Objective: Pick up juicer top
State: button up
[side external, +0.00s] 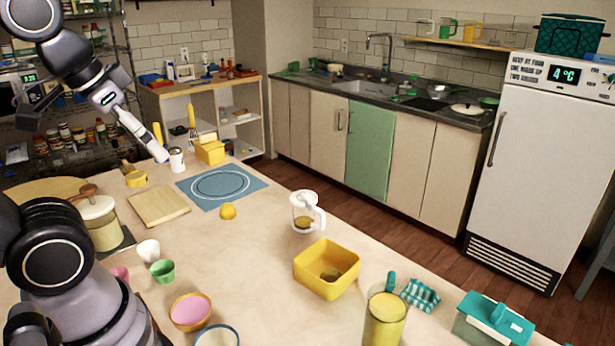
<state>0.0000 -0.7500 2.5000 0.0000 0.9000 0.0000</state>
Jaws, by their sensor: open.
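A small glass jug (303,220) with a white handle stands near the middle of the counter. A white top (304,198), which looks like the juicer top, sits on it. Amber liquid shows in the bottom of the jug. My gripper (160,152) is at the upper left, pointing down and to the right. It is well left of and behind the jug, close to a white can-like cup (177,160). It is open, and nothing is visibly held. Its fingers are small and partly overlap in this view.
A yellow square bowl (327,287) stands in front of the jug. A lemon (228,211), a blue mat (250,184) and a wooden board (160,207) lie to its left. A yellow-filled pitcher (384,319) stands at the front. Bare counter surrounds the jug's left side.

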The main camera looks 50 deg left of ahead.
jog(key=c, duration=0.3)
jog(key=w+a+r+m+g, duration=0.15)
jog(key=w+r, duration=0.25)
jog(key=w, duration=0.9)
jog(key=m+g, duration=0.3)
jog(key=g, duration=0.1)
send_over(309, 200)
notch_tip(309, 200, down, 22)
jog(key=shift+m, duration=0.25)
jog(key=f, duration=0.7)
jog(key=shift+w+f, duration=0.35)
jog(key=shift+f, duration=0.05)
jog(key=shift+s+f, duration=0.15)
jog(key=shift+f, duration=1.3)
jog(key=shift+s+f, duration=0.15)
jog(key=shift+f, duration=1.25)
